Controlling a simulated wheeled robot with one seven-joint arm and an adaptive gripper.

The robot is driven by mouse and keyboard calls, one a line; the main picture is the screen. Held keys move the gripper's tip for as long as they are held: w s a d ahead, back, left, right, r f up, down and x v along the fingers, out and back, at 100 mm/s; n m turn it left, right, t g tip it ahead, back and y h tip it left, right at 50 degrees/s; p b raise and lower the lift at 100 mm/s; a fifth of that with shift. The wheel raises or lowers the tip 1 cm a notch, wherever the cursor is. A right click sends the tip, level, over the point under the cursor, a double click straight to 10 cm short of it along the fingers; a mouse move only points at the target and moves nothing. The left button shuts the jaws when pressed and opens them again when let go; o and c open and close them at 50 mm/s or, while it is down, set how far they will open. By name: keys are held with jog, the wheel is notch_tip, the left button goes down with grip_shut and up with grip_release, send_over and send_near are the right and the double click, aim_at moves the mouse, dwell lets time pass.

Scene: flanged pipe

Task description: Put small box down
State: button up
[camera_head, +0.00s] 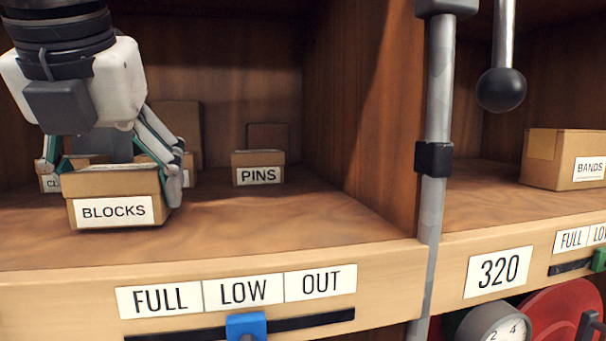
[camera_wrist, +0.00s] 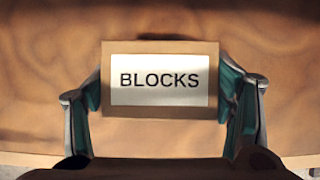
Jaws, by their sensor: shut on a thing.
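The small cardboard box labelled BLOCKS (camera_head: 114,197) is at the front left of the wooden shelf (camera_head: 270,230) in the head view. My gripper (camera_head: 115,178) reaches down from above and is shut on this box, with a finger at each side. In the wrist view the BLOCKS box (camera_wrist: 160,123) sits between the two fingers of my gripper (camera_wrist: 165,105), its label facing the camera. The box looks upright and very close to the shelf surface; I cannot tell for sure whether it touches.
A PINS box (camera_head: 258,168) stands further back to the right. A partly hidden box (camera_head: 49,182) and others stand behind my gripper. A grey vertical pole (camera_head: 436,130) and a BANDS box (camera_head: 566,160) are at right. The shelf right of the BLOCKS box is clear.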

jog(key=shift+f, duration=0.3)
jog(key=o, duration=1.4)
jog(key=shift+s+r, duration=0.1)
jog(key=shift+r, duration=0.15)
jog(key=p+v, duration=0.1)
jog(key=v, duration=1)
jog(key=shift+s+d+r, duration=0.1)
jog(key=shift+s+r, duration=0.1)
jog(key=shift+r, duration=0.05)
